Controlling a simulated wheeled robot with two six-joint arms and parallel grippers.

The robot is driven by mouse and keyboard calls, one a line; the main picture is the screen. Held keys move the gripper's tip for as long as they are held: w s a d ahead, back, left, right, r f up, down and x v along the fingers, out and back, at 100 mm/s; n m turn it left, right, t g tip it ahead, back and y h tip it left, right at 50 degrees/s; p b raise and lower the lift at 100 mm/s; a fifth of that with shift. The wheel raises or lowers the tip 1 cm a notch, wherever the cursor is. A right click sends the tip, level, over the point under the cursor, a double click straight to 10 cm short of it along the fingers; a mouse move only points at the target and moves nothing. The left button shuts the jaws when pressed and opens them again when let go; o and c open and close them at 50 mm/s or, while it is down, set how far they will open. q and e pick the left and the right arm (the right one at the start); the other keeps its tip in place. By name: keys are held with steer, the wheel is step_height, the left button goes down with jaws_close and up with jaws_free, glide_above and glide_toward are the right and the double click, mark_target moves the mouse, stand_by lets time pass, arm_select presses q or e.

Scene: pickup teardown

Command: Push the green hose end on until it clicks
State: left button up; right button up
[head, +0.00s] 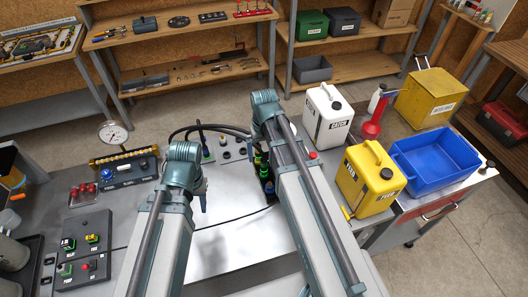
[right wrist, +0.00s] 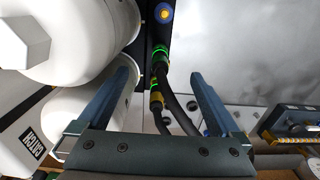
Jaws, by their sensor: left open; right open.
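The green-banded hose end (right wrist: 160,58) shows in the right wrist view at the dark connector block (right wrist: 152,25). A second green band and a yellow collar lie below it, with black hoses leading down. I cannot tell whether it is fully seated. My right gripper (right wrist: 160,80) is open, its two blue-grey fingers apart on either side of the hose and not visibly touching it. In the head view the block with green and blue fittings (head: 268,186) is partly hidden behind my right arm. My left gripper (head: 200,190) is over the bench, left of the block, mostly hidden by its wrist.
A white CATCH can (head: 329,118) stands close beside my right gripper. A gauge (head: 113,133) and button boxes (head: 84,245) are at left. The pale bench front is mostly clear.

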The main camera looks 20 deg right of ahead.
mark_target(264, 159)
step_height(264, 159, down, 5)
steer(key=b, duration=0.4)
steer(key=shift+f, duration=0.2)
jaws_close()
stand_by(0.7)
